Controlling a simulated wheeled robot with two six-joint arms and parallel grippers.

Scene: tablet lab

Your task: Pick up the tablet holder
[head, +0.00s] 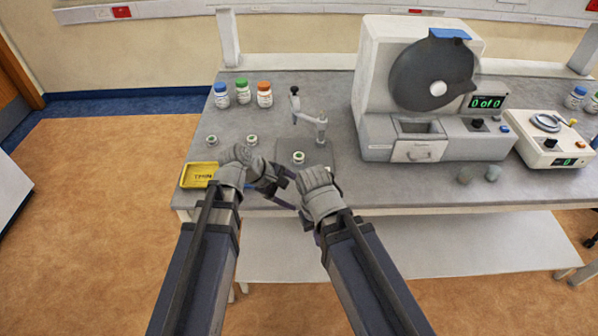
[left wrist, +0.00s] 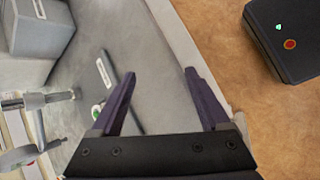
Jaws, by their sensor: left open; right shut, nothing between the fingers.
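I cannot tell for sure which thing is the tablet holder. Small white pots with green marks stand on the bench: one on the dark plate (head: 299,157) of the small stand (head: 309,118), others to its left, one of them (head: 212,140) behind the yellow tray. My left gripper (head: 291,190) is over the bench's front edge, below the stand in the head view. In the left wrist view it (left wrist: 160,75) is open, with nothing between its fingers. My right gripper (head: 308,221) is close by, lower and in front of the edge, shut and empty.
A yellow tray (head: 198,175) lies at the bench's front left. Bottles with blue (head: 221,95), green (head: 242,91) and orange (head: 264,94) caps stand behind. A large machine (head: 375,95) and a small instrument (head: 549,139) fill the right. A lower shelf (head: 430,247) runs beneath.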

